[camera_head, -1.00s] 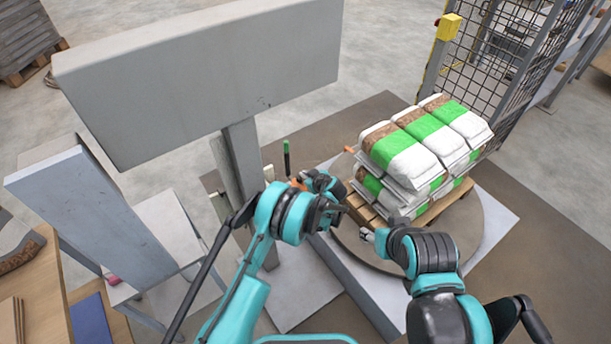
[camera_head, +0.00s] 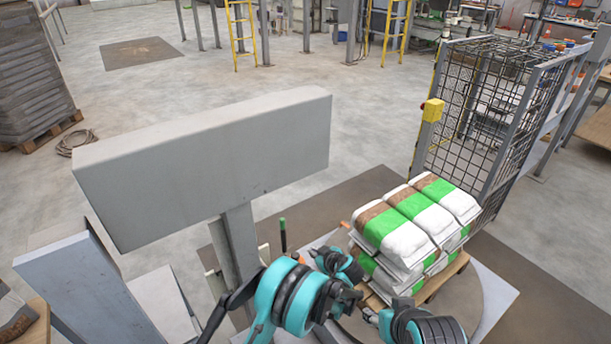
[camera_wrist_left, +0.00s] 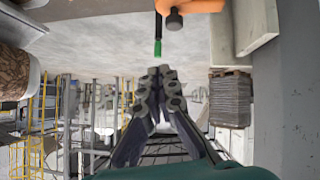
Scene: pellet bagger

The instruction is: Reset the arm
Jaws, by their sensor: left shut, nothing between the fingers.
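My left arm comes in from the bottom left of the head view, with its teal and black wrist in front of the pallet. My left gripper (camera_wrist_left: 160,75) shows clearly in the left wrist view, its dark fingers together and nothing between them. In the head view this gripper (camera_head: 352,287) is small and partly hidden by its own links. My right arm reaches in from the lower right. Its gripper (camera_head: 370,315) is small at the near side of the pallet, and its finger state is unclear. The two grippers are close together but appear apart.
White, green and brown bags (camera_head: 410,225) are stacked on a wooden pallet (camera_head: 445,278) at the right. A grey machine head on a post (camera_head: 241,245) stands left of centre. A mesh fence (camera_head: 480,110) rises behind the bags. A green-tipped rod (camera_wrist_left: 158,48) is near the left fingertips in the wrist view.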

